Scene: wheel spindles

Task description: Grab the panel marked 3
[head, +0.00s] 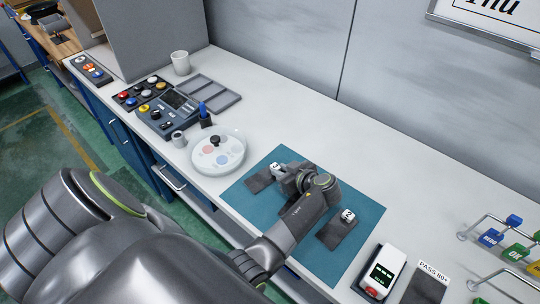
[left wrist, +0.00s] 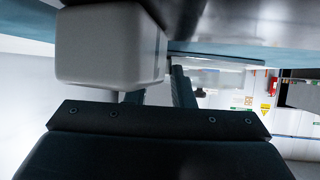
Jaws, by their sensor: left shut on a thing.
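A teal mat (head: 355,258) lies on the bench with dark panels on it. The left panel (head: 258,183) has a white block (head: 276,169) at its far end; its mark is too small to read. The right panel (head: 335,236) has a white block (head: 347,215) whose mark looks like a 2. My left gripper (head: 288,180) is low over the mat between them, shut on a panel mostly hidden behind it, whose number I cannot read. In the left wrist view a pale block (left wrist: 105,50) is close, by the fingers. My right gripper is out of view.
A round white dish (head: 232,158) stands just left of the mat. A dark control box (head: 168,118), grey tray (head: 208,92) and white cup (head: 181,63) are farther back. A white device (head: 379,272) and wire racks with coloured tags (head: 515,250) stand to the right.

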